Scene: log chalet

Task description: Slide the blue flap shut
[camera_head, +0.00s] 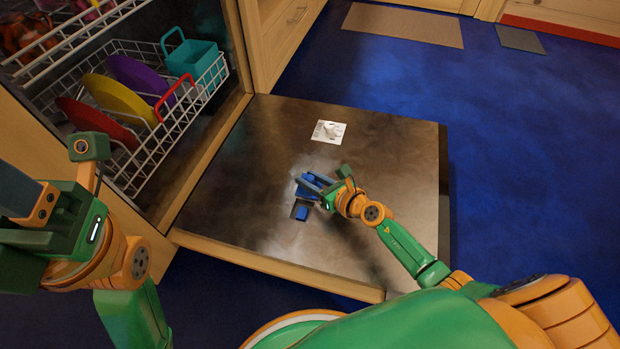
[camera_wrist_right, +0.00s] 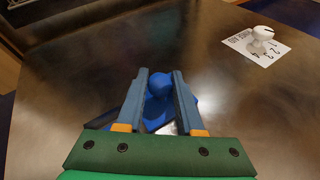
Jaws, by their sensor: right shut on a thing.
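The blue flap (camera_head: 305,193) lies on the inner face of the lowered dishwasher door (camera_head: 240,215). In the right wrist view the flap (camera_wrist_right: 153,112) carries a round blue knob (camera_wrist_right: 159,83). My right gripper (camera_wrist_right: 160,80) is shut on this knob, one finger on each side. The gripper (camera_head: 315,182) hides part of the flap in the head view. A small recess with blue in it (camera_head: 302,213) shows just in front of the flap, so the compartment is at least partly uncovered.
A white dial on a numbered plate (camera_head: 330,131) sits farther back on the door. The dishwasher's lower rack (camera_head: 135,185) holds coloured plates and a teal container (camera_head: 190,62), left of the door. Blue floor (camera_head: 520,150) is clear to the right.

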